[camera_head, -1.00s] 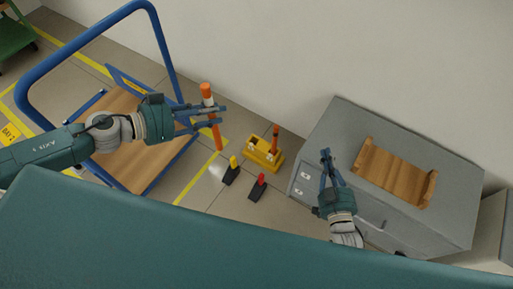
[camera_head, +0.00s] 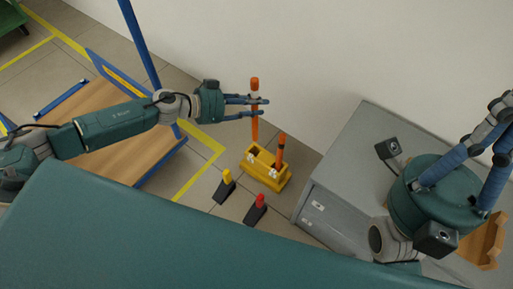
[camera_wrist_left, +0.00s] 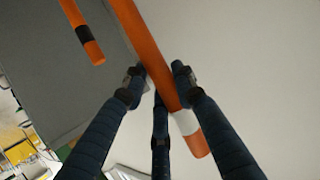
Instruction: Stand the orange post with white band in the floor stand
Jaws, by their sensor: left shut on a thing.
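My left gripper (camera_head: 256,106) is shut on the orange post (camera_head: 255,128), which hangs roughly upright. In the left wrist view the post (camera_wrist_left: 150,50) runs between the fingers, with its white band (camera_wrist_left: 184,122) near one end. In the head view the fingers mostly hide the band. The yellow floor stand (camera_head: 268,178) is on the floor right below. The post's lower end shows over its left, dark opening; I cannot tell whether it has entered. My right gripper (camera_head: 497,125) is at the right edge, partly cut off; whether it is open is unclear.
Another orange post with a dark band (camera_head: 280,152) stands in the stand's right side. A yellow-topped block (camera_head: 225,188) and a red-topped block (camera_head: 256,210) sit in front. A grey cabinet (camera_head: 345,165) stands right, a blue-framed wooden cart (camera_head: 120,130) left, the wall behind.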

